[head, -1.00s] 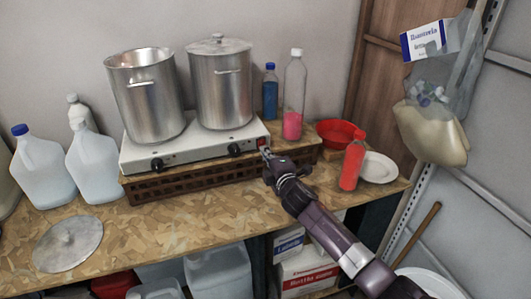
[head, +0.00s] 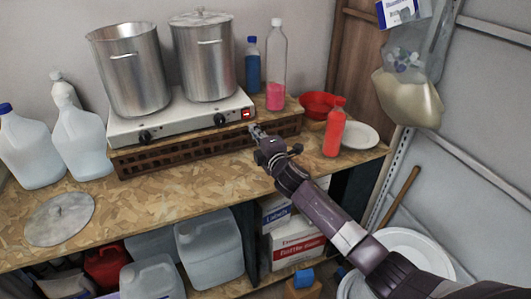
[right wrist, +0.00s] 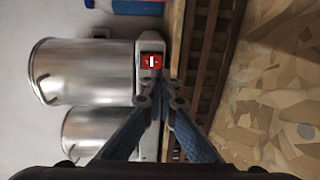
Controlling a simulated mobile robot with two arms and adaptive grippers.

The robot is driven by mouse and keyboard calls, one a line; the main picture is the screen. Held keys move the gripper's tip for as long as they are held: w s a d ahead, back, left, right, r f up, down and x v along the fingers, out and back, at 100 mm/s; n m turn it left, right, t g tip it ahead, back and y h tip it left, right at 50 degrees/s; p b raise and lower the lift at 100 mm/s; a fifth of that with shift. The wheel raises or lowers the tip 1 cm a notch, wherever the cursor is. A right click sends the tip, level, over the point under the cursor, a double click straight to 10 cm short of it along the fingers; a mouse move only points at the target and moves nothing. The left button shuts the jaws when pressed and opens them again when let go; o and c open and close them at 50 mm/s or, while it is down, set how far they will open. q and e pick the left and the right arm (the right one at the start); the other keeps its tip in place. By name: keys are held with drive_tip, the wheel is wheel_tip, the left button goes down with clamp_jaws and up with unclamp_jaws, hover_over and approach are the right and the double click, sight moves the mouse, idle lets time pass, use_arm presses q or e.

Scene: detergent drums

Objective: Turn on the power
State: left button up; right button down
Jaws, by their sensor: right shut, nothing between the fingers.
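A white double hot plate (head: 180,118) stands on a brown slatted crate (head: 210,146) on the workbench. A red power switch (head: 247,114) with a white mark sits at the right end of its front, right of two black knobs. The switch looks bright red in the right wrist view (right wrist: 152,62); I cannot tell whether it is lit. My right gripper (head: 254,130) is shut and empty just in front of and below the switch. Its joined fingertips (right wrist: 163,84) point at the switch, and I cannot tell any contact. My left gripper is not in view.
Two steel pots (head: 132,72) (head: 203,60) stand on the hot plate, the right one lidded. A blue bottle (head: 252,68), a clear bottle with pink liquid (head: 276,75), a red bottle (head: 334,130) and a white plate (head: 360,136) are to the right. The front bench is mostly clear.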

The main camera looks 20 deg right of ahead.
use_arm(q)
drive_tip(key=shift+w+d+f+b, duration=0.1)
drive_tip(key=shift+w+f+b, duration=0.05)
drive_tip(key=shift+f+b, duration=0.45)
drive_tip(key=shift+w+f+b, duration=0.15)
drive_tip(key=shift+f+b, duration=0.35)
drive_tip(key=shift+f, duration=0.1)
use_arm(e)
drive_tip(key=s+f, duration=0.2)
drive_tip(key=s, duration=0.6)
drive_tip(key=shift+d, duration=0.4)
